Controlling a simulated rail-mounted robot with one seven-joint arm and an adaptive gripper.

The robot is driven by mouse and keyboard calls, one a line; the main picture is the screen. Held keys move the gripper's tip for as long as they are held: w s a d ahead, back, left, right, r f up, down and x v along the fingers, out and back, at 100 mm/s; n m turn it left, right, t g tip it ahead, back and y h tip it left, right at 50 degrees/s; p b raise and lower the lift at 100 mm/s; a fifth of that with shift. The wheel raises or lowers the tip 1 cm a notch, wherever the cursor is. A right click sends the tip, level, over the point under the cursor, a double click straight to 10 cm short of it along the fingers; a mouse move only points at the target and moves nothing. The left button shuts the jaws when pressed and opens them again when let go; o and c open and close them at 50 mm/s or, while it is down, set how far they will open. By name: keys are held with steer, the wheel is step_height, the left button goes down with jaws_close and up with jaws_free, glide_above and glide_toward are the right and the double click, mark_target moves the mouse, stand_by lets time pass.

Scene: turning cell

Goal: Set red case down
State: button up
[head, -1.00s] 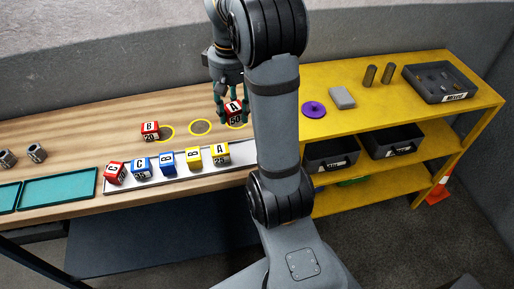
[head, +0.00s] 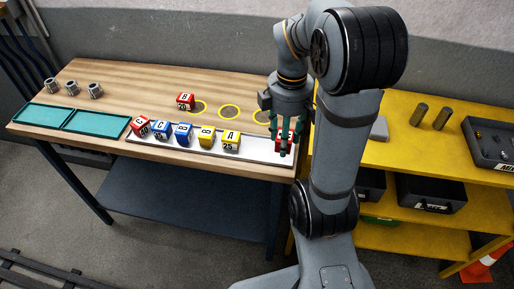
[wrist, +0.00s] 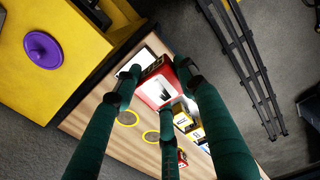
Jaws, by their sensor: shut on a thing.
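My gripper (head: 287,140) is shut on a red case (head: 282,141), at the right end of the long white tray (head: 262,150). In the wrist view the red case (wrist: 157,88) sits between my dark green fingers. I cannot tell whether its underside touches the tray. To its left, a row of cases stands on the tray: red C (head: 140,126), blue C (head: 161,130), blue B (head: 183,134), yellow B (head: 206,137) and yellow A (head: 231,141). Another red case, marked B (head: 185,101), stands on the wooden bench behind the tray.
Yellow rings (head: 229,111) mark the bench behind the tray. Two teal trays (head: 95,123) and several metal parts (head: 95,89) are at the left. The yellow shelf (head: 395,150) stands to the right, with cylinders (head: 442,117) and a dark bin (head: 490,140).

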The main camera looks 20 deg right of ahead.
steer(key=shift+w+a+f, duration=0.1)
steer(key=shift+w+f, duration=0.15)
steer(key=shift+w, duration=0.05)
steer(key=p, duration=0.2)
glide_above(256, 149)
step_height(256, 149, down, 6)
steer(key=shift+f, duration=2.15)
steer(key=shift+f, duration=0.25)
steer(key=o, duration=1)
steer(key=shift+c, duration=0.2)
step_height(256, 149, up, 12)
steer(key=shift+r+p, duration=0.25)
steer(key=shift+p, duration=0.15)
